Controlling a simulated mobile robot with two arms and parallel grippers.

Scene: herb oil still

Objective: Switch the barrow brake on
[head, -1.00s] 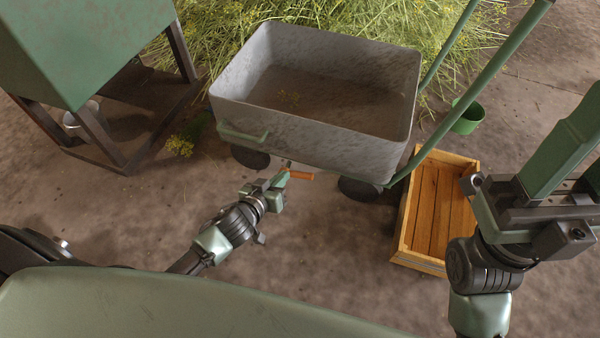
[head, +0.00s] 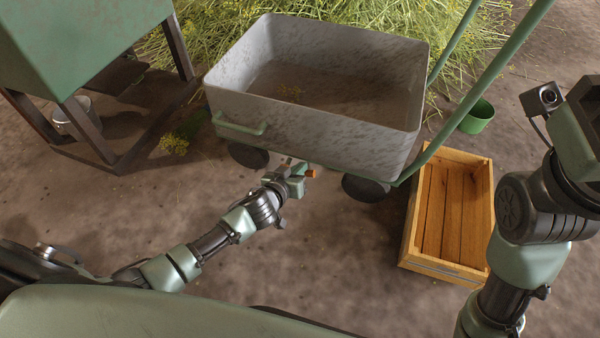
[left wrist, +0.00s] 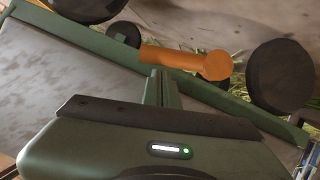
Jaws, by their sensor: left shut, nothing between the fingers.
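The grey barrow (head: 300,128) stands ahead of me in the head view, its tub nearly empty. Its brake lever has an orange handle (head: 311,173) low under the near edge; the left wrist view shows the orange handle (left wrist: 190,60) lying crosswise. My left gripper (head: 294,170) is shut and empty, right beside the lever and hiding part of it. In the left wrist view its fingers (left wrist: 161,88) point at the handle; I cannot tell whether they touch. My right gripper is partly cut off at the right edge of the head view, its fingers not visible.
A wooden crate (head: 409,238) stands right of the barrow, with a green pot (head: 477,118) behind it. Cut herbs (head: 330,12) are heaped behind. A green still on a dark frame (head: 97,130) stands left, a metal bucket (head: 68,118) by it. Floor before the barrow is clear.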

